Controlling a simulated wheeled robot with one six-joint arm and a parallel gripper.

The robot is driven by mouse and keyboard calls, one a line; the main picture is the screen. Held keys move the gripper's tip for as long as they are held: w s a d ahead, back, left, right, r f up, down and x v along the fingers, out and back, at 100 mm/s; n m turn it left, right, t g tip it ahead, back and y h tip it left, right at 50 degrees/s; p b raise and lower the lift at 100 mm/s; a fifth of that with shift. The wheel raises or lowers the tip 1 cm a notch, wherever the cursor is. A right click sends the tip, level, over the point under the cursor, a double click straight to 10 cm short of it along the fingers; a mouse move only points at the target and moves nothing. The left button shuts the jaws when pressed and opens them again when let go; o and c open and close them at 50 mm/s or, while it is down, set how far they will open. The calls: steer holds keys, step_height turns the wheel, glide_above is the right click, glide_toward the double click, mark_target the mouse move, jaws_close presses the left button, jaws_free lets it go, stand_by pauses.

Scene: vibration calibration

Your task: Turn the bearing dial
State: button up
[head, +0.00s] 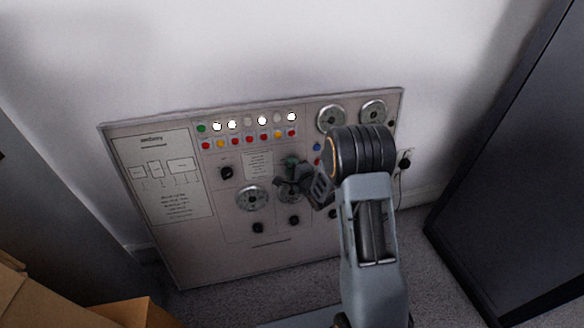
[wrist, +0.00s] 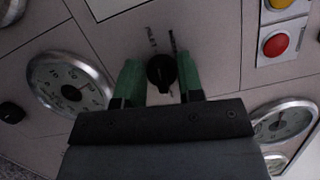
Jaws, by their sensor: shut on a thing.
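A black knob (wrist: 161,72), which appears to be the bearing dial, sits on the panel between my green fingertips in the wrist view. Small lettering beside it is too blurred to read. My gripper (wrist: 161,80) is shut on this knob, one finger on each side. In the head view my gripper (head: 291,166) reaches the middle of the grey control panel (head: 235,262), and it hides the knob there.
A round gauge (wrist: 70,84) lies left of my gripper in the wrist view, and another gauge (wrist: 284,121) lies to the right. A red button (wrist: 276,43) is at upper right. A dark cabinet (head: 515,165) stands at right, and cardboard boxes (head: 40,300) at lower left.

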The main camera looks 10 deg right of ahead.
steer(key=shift+n, duration=0.8)
steer(key=o, duration=0.9)
steer(key=p+v, duration=0.3)
steer(key=v, duration=1.1)
steer(key=shift+r, duration=0.2)
steer(key=shift+w, duration=0.15)
